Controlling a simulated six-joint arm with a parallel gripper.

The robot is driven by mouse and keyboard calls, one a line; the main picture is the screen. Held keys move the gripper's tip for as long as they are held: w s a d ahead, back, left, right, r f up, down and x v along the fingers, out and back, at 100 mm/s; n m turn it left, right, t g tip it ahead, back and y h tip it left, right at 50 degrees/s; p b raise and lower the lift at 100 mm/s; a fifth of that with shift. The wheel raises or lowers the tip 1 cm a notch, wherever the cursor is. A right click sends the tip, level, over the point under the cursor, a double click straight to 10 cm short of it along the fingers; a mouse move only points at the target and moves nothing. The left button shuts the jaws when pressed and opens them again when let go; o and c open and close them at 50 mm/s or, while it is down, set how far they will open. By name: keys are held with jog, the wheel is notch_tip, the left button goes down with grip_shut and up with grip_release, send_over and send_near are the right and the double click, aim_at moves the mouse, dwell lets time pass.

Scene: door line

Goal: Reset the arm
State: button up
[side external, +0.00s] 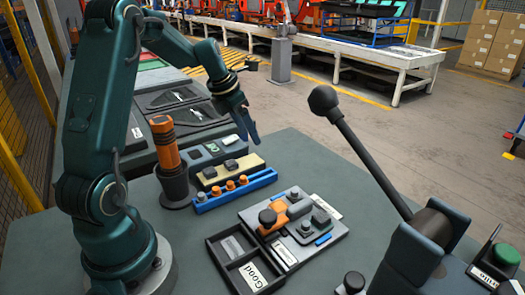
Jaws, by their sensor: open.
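My arm is dark green and bent over the work table (318,155). My gripper (248,136) hangs in the upper middle of the side external view, fingers pointing down. It is open, with nothing seen between its fingers. It appears above the table behind the yellow block (240,172) and blue strip (215,202); its exact height is hard to tell.
An orange-handled tool (164,142) stands in a dark holder at left. A grey fixture plate (330,240) and black tray labelled "Good" (228,268) lie in front. A ball-topped lever (365,150) rises at right. Table around the far edge is clear.

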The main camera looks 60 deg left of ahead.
jog(key=shift+w+d+r, duration=0.1)
jog(key=shift+d, duration=0.15)
jog(key=s+d+r+m+t, duration=0.1)
jog(key=s+d+r+m, duration=0.1)
jog(key=d+r+m, duration=0.4)
jog(key=s+d+r+m+t, duration=0.15)
jog(key=d+r+m, duration=0.3)
jog(key=d, duration=0.45)
jog(key=s+d+f+m, duration=0.2)
jog(key=s+m, duration=0.5)
jog(key=m, duration=0.5)
jog(key=s+d+f+m+g, duration=0.1)
jog(key=s+d+f+m, duration=0.1)
jog(key=s+m, duration=0.5)
jog(key=shift+s+d+f+m, duration=0.3)
jog(key=shift+d+m, duration=0.2)
jog(key=shift+m, duration=2.75)
jog(key=shift+g, duration=0.25)
